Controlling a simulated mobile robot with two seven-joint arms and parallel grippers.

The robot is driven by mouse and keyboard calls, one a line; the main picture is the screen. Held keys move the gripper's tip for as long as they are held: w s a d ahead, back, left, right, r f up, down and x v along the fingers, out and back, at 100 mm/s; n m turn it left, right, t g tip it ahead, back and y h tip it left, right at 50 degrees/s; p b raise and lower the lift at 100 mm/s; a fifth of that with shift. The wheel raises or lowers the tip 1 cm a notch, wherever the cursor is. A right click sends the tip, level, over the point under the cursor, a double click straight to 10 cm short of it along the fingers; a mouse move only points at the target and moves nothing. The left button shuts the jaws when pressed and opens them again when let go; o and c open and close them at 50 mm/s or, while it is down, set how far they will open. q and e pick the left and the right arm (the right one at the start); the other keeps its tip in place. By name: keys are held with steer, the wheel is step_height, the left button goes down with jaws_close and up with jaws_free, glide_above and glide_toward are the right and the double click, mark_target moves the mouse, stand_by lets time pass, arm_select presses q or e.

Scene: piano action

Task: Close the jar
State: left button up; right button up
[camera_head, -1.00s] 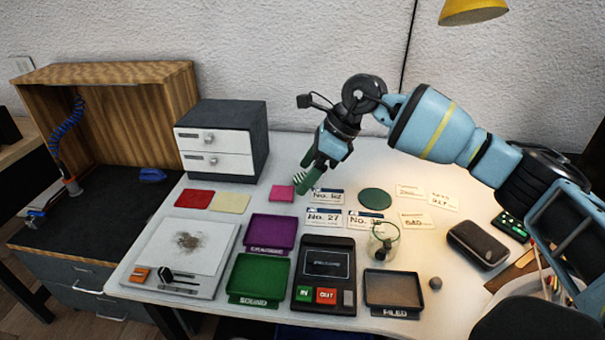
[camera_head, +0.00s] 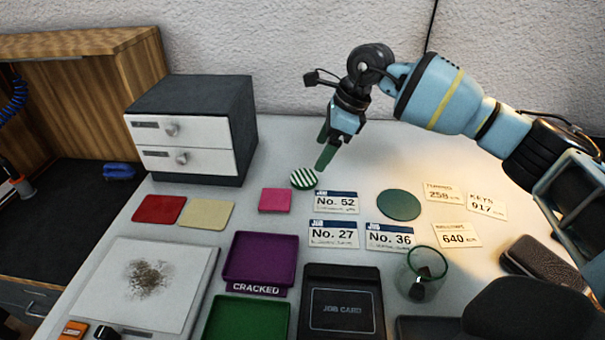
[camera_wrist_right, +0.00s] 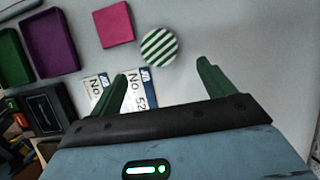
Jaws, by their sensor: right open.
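The glass jar (camera_head: 420,272) stands on the table at the right, without a lid on it, and a dark item shows inside. A round lid with green and white stripes (camera_head: 304,179) lies on the table near the back; it also shows in the right wrist view (camera_wrist_right: 159,47). My right gripper (camera_head: 324,160) is just above and beside the striped lid. In the right wrist view my right gripper (camera_wrist_right: 162,70) is open and empty, with the lid ahead of its fingertips. My left gripper is not in view.
A plain green disc (camera_head: 399,205) lies behind the jar. Several cards, such as No. 52 (camera_head: 336,202), lie between lid and jar. A pink square (camera_head: 275,200), purple tray (camera_head: 260,259) and drawer unit (camera_head: 193,128) are to the left.

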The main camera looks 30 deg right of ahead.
mark_target(305, 177)
steer(key=shift+x, duration=0.85)
steer(key=shift+a+f, duration=0.2)
steer(key=shift+f, duration=0.25)
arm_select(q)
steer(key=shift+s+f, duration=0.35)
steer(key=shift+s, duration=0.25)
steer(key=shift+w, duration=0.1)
arm_select(e)
steer(key=shift+w+f, duration=0.1)
steer(key=shift+f, duration=0.1)
steer(key=b+x, duration=0.1)
steer(key=x, duration=0.3)
steer(key=shift+w+a+f, duration=0.2)
steer(key=shift+a+f, duration=0.1)
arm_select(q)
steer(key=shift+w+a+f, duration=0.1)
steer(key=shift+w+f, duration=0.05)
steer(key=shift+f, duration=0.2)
